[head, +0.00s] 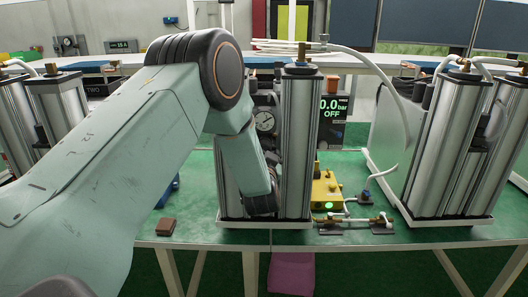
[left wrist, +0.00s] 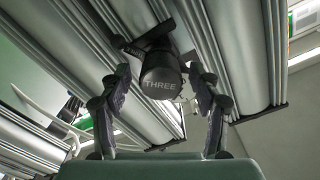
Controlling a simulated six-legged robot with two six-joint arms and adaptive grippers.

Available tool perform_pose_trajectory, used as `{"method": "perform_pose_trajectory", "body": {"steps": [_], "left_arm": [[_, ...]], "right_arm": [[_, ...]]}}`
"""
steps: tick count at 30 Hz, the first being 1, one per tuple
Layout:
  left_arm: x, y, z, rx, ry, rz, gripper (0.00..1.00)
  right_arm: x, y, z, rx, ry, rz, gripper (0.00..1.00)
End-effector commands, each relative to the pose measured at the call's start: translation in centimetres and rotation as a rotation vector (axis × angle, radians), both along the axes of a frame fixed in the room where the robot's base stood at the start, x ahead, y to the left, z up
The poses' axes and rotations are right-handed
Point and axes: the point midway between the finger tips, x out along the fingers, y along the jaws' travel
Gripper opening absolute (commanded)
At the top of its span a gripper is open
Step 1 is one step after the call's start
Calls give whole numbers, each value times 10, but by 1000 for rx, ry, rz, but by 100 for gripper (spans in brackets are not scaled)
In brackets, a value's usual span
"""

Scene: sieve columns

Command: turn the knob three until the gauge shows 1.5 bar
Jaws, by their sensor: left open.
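The knob three (left wrist: 160,84) is a dark round knob marked THREE, between metal columns in the left wrist view. My left gripper (left wrist: 159,74) is open, with one finger on each side of the knob; I cannot tell whether they touch it. In the head view my left arm hides the knob, and the fingers do not show. A round dial gauge (head: 265,121) sits behind the arm; its reading is too small to tell. My right gripper is not in view.
The middle sieve column pair (head: 298,150) stands on the green table (head: 350,165). More columns stand at right (head: 447,140) and left (head: 62,100). A yellow box (head: 325,188) with fittings and a white hose lies beside the middle pair. A brown block (head: 166,226) lies near the front edge.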

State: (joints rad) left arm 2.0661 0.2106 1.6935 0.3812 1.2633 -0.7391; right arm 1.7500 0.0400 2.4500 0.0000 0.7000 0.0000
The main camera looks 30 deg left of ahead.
Motion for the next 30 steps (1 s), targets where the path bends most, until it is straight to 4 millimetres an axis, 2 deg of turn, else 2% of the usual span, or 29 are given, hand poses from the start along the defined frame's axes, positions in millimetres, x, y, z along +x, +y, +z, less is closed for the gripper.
{"method": "perform_pose_trajectory", "body": {"steps": [5, 8, 21, 25, 30], "left_arm": [[-2, -2, 1, 1, -2, 0, 63], [-10, -7, 1, 0, 0, -1, 63], [-78, -49, 1, 3, 1, -4, 63], [-92, -58, 0, 1, 2, -3, 63], [-101, -63, 1, 1, 0, -1, 63]], "right_arm": [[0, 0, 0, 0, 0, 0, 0], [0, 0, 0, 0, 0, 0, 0], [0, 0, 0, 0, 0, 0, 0], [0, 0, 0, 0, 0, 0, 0], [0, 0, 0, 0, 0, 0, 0]]}}
